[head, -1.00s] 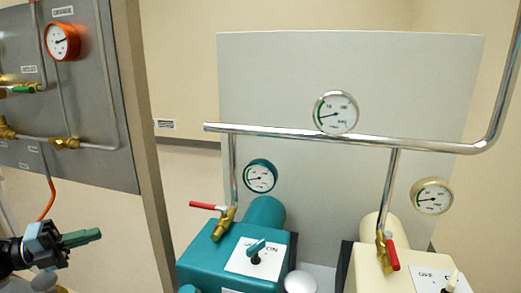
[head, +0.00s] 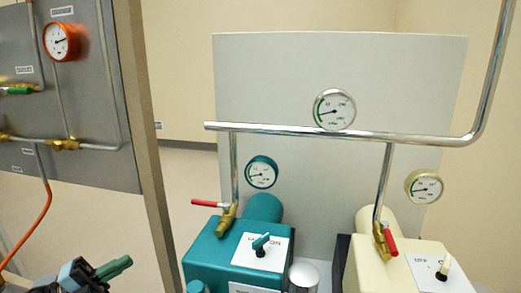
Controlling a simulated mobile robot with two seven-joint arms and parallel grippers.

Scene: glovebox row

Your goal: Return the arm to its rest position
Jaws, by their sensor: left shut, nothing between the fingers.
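My left gripper (head: 110,270) shows at the bottom left of the head view. Its dark green fingers are together with nothing between them, pointing right and slightly up. It is in free space to the left of the teal pump box (head: 228,262), touching nothing that I can see. Most of my left arm is below the picture edge. My right gripper is not in the head view.
A grey panel (head: 85,170) with an orange gauge (head: 60,42) and an orange hose (head: 32,235) stands at left. A cream pump box (head: 395,270) stands at right. A steel pipe (head: 270,130) with a gauge (head: 334,110) runs above both pumps.

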